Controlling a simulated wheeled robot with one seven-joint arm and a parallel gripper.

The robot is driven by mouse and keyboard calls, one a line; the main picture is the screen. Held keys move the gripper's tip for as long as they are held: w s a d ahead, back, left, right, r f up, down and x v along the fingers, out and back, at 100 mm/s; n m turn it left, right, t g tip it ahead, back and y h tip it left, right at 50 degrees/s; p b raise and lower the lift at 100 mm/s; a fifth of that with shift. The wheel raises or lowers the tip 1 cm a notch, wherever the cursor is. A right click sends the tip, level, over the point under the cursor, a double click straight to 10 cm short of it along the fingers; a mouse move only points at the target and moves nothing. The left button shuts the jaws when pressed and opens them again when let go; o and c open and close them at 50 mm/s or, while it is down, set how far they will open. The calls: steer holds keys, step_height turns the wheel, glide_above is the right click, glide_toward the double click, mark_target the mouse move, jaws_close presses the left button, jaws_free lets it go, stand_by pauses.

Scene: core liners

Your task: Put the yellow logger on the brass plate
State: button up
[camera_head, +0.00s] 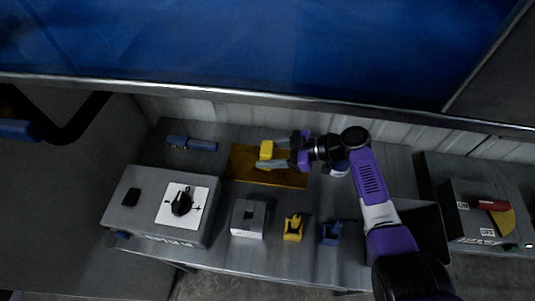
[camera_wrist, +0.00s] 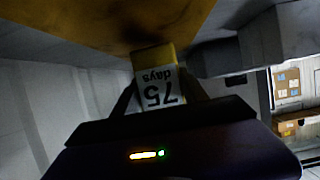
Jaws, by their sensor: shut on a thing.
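The yellow logger (camera_head: 266,149) is held in my gripper (camera_head: 268,157), over the left part of the brass plate (camera_head: 240,165) in the head view. In the wrist view my gripper (camera_wrist: 160,95) is shut on the logger (camera_wrist: 155,57), whose white label reads "75 days" upside down. The brass plate (camera_wrist: 60,20) fills the top of the wrist view, close to the logger. I cannot tell whether the logger touches the plate.
A blue cylinder (camera_head: 192,143) lies left of the plate. A grey box (camera_head: 150,215) with a black mouse-like object (camera_head: 182,203) stands front left. A grey block (camera_head: 248,218), a yellow tool (camera_head: 294,228) and a blue tool (camera_head: 331,232) line the front. A dark bin (camera_head: 425,230) stands right.

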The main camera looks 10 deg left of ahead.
steer(key=shift+f, duration=0.3)
steer(key=shift+f+b, duration=0.2)
steer(key=shift+b, duration=0.1)
steer(key=o, duration=1.4)
steer(key=shift+o, duration=0.2)
steer(key=shift+r+p, duration=0.2)
steer(key=shift+p, duration=0.1)
steer(key=b+v, duration=0.2)
steer(key=v, duration=0.9)
steer(key=shift+f, duration=0.15)
steer(key=shift+d+r, duration=0.3)
steer(key=shift+d, duration=0.2)
